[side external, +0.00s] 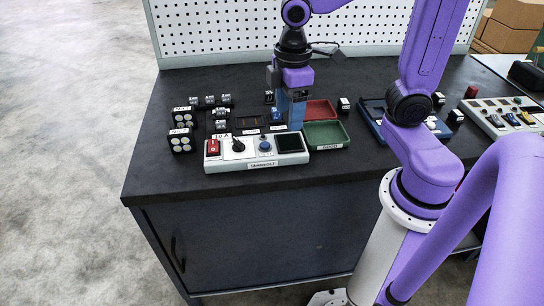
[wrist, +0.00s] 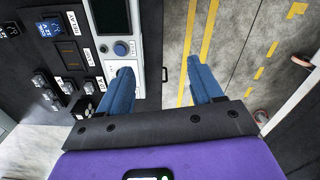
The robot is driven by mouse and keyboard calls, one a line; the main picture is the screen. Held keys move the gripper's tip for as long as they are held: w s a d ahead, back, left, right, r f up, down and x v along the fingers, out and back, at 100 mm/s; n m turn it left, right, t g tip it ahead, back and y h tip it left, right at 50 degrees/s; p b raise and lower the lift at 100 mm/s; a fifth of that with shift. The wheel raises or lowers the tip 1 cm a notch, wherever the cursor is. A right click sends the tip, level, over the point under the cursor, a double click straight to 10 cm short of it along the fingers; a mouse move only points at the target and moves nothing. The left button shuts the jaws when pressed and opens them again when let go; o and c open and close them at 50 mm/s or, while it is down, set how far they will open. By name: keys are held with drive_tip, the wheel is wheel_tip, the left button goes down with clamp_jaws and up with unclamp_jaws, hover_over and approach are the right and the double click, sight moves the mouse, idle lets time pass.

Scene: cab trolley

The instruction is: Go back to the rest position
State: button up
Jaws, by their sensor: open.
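My gripper (side external: 288,118) points down over the trolley top (side external: 235,184), just behind the white control panel (side external: 285,160). In the side view it overlaps the panel's back edge, so I cannot tell the exact height or gap. In the wrist view my gripper (wrist: 162,88) shows two blue fingers spread apart with nothing between them. The left fingertip lies over the panel's edge in that view, near its blue knob (wrist: 121,48). The right fingertip is over the floor. No marker of a rest position is in view.
A red tray (side external: 320,110) and a green tray (side external: 327,134) stand right of my gripper. Several small dark blocks and two button boxes (side external: 181,139) are to the left. A white pegboard (side external: 222,30) rises behind. Another panel (side external: 500,116) lies at the far right.

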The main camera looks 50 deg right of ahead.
drive_tip(key=s+f+n, duration=0.1)
drive_tip(key=s+f, duration=0.1)
drive_tip(key=s, duration=1.1)
drive_tip(key=shift+s+a+f, duration=0.2)
drive_tip(key=shift+s+a, duration=0.05)
drive_tip(key=shift+s, duration=0.1)
